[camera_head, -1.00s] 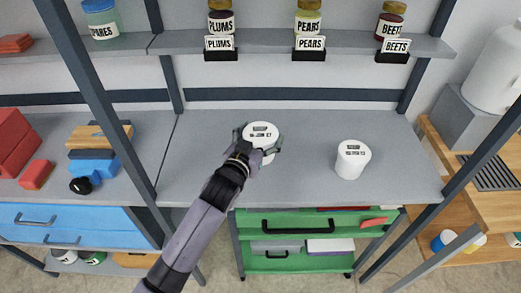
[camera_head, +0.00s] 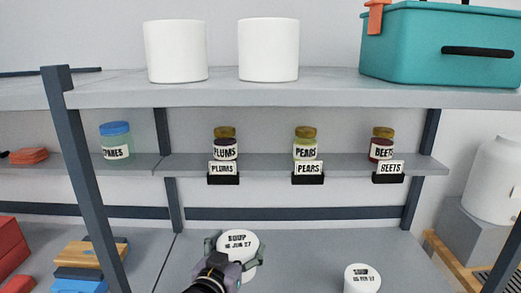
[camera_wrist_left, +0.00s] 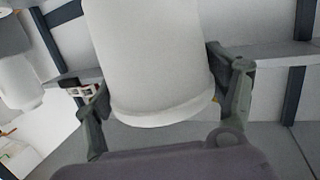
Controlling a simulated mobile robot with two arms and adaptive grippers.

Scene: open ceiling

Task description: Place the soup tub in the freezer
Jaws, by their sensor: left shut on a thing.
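A white soup tub (camera_head: 239,240) with a lid label reading "SOUP" and a date stands at the lower middle of the head view. My left gripper (camera_head: 232,258) is shut on it, one finger on each side. In the left wrist view the tub (camera_wrist_left: 155,60) fills the middle between the fingers of the gripper (camera_wrist_left: 165,105). A second white soup tub (camera_head: 362,278) sits on the grey worktop to the right, apart from the gripper. My right gripper is not in view. No freezer shows in the current views.
A shelf (camera_head: 265,165) above the worktop holds jars of plums (camera_head: 224,146), pears (camera_head: 305,146) and beets (camera_head: 382,146). The upper shelf (camera_head: 220,93) carries two white canisters and a teal box (camera_head: 440,45). A dark post (camera_head: 85,170) stands at left.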

